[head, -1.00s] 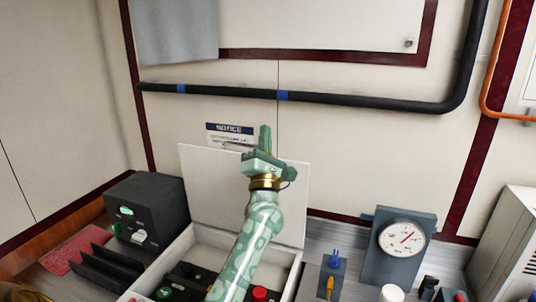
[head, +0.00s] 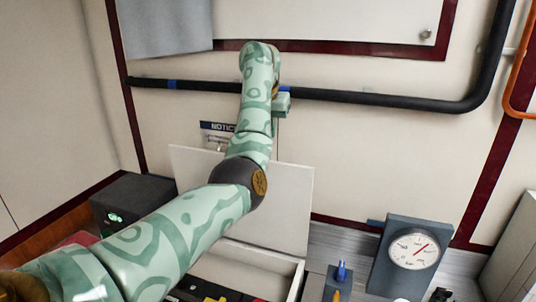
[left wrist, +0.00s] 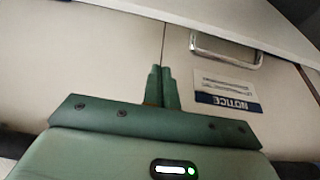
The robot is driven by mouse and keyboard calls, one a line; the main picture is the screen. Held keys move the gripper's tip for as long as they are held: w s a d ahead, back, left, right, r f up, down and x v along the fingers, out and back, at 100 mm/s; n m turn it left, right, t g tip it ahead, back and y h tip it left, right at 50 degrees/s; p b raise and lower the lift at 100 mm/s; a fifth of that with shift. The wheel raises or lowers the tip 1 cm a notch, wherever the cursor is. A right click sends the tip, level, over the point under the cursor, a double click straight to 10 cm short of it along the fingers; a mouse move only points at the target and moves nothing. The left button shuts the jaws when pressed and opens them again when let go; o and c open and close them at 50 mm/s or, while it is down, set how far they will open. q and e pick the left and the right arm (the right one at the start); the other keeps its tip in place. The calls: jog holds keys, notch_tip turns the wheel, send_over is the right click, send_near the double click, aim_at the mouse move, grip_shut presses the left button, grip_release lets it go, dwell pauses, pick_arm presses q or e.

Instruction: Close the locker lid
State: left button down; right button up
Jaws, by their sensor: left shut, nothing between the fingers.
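The locker lid (head: 287,205) is a white panel standing open and upright at the back of its white box (head: 262,257). My left arm crosses in front of it, hiding its middle. My left gripper (head: 282,104) is mostly hidden behind my wrist in the head view, above the lid's top edge. In the left wrist view my gripper (left wrist: 160,88) has its green fingers shut together and empty. A pale panel that looks like the lid (left wrist: 230,14) and a metal handle (left wrist: 226,50) show there, apart from the fingers. My right gripper is not in view.
A black pipe (head: 370,101) runs along the wall behind my gripper. A notice sign (left wrist: 227,92) is on the wall beside the handle. A gauge (head: 413,249) stands right of the box and a dark case (head: 135,197) left. Dark components lie inside the box.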

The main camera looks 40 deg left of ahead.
pick_arm(q)
jog(key=d+x, duration=0.1)
jog(key=x, duration=0.7)
jog(key=s+p, duration=0.1)
jog(key=s, duration=0.1)
jog(key=s+p, duration=0.1)
jog(key=s, duration=0.1)
jog(key=shift+r, duration=0.25)
